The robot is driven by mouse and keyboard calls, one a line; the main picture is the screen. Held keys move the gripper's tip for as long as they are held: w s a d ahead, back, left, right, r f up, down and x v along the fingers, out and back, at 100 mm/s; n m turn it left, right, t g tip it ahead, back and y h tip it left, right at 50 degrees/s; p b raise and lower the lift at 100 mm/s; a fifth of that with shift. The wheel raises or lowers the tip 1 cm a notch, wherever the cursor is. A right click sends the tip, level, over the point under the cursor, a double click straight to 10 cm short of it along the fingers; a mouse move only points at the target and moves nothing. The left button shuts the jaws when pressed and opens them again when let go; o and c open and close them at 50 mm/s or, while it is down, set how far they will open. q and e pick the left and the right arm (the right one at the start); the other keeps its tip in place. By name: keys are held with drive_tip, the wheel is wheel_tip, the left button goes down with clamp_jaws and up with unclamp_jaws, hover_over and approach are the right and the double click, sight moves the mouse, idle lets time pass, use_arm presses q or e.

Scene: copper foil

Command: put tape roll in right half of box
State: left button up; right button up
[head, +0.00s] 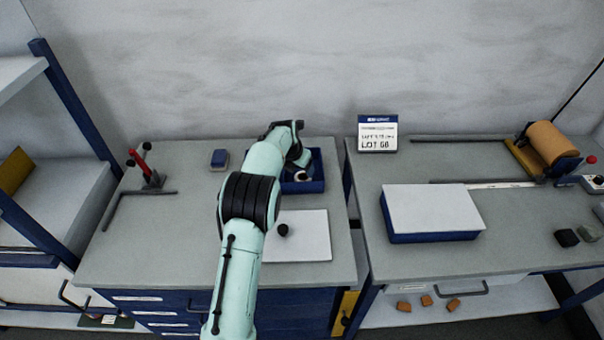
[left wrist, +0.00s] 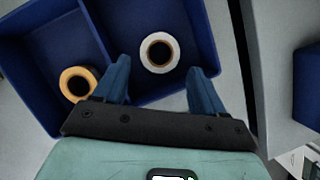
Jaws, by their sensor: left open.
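A blue box (head: 318,185) stands at the back of the left bench. It also shows in the left wrist view (left wrist: 60,20), where a divider splits it in two. A white tape roll (left wrist: 159,53) with a dark core lies in the compartment right of the divider; it shows small in the head view (head: 302,176). A yellow-orange roll (left wrist: 77,83) lies in the left compartment, partly covered by my gripper. My left gripper (left wrist: 159,66) is open above the box, its fingertips apart on either side of the white roll, not touching it. My right gripper is out of view.
A white-topped blue case (head: 432,209) sits on the right bench, across a gap.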

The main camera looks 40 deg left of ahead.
use_arm(q)
drive_tip(key=v, duration=0.5)
drive_tip(key=shift+r, duration=0.3)
drive_tip(key=shift+s, duration=0.1)
